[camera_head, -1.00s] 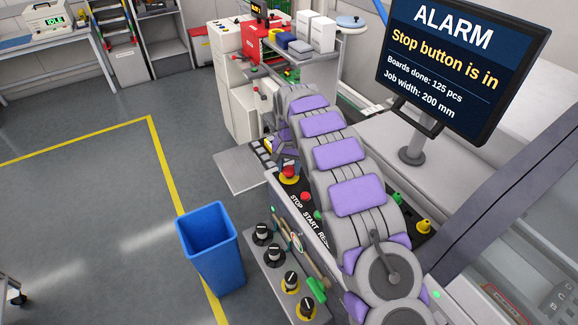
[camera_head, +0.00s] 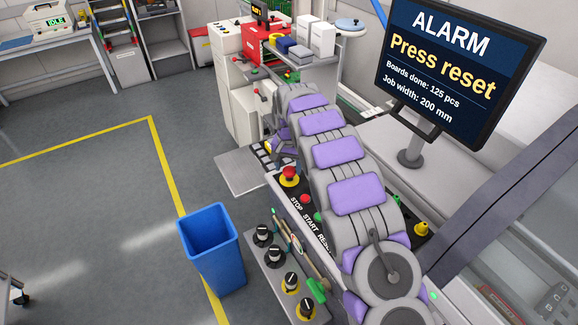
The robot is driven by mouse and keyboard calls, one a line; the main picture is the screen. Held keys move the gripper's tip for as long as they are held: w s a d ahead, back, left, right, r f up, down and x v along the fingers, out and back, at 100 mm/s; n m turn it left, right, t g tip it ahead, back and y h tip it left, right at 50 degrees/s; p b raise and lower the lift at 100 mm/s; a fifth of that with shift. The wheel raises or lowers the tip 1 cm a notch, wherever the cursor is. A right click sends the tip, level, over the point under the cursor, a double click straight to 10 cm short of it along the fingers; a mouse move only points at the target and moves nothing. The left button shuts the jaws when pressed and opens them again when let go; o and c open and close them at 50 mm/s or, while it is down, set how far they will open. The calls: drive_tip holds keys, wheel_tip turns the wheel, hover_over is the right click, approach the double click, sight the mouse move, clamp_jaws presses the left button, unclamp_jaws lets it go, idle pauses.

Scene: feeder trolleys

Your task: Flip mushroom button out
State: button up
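The red mushroom button (camera_head: 289,173) sits on its yellow base at the far end of the dark control panel, left of my arm. Its red head stands clear above the yellow. My gripper (camera_head: 278,142) is at the far end of my grey and purple arm, a little beyond the button and apart from it in the picture. My own arm partly hides it, and its fingers are too small to tell open from shut. The monitor (camera_head: 455,70) reads "ALARM" and "Press reset".
STOP and START labels run along the panel, with a small red button (camera_head: 306,198) and a green one (camera_head: 318,216). Several black knobs (camera_head: 262,233) line the lower ledge. A blue bin (camera_head: 215,250) stands left of it. The grey floor farther left is open.

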sight(288, 169)
drive_tip(key=shift+o, duration=0.9)
drive_tip(key=shift+f, duration=0.2)
wheel_tip(288, 169, up, 17)
drive_tip(key=p, duration=0.3)
drive_tip(key=shift+w+r, duration=0.1)
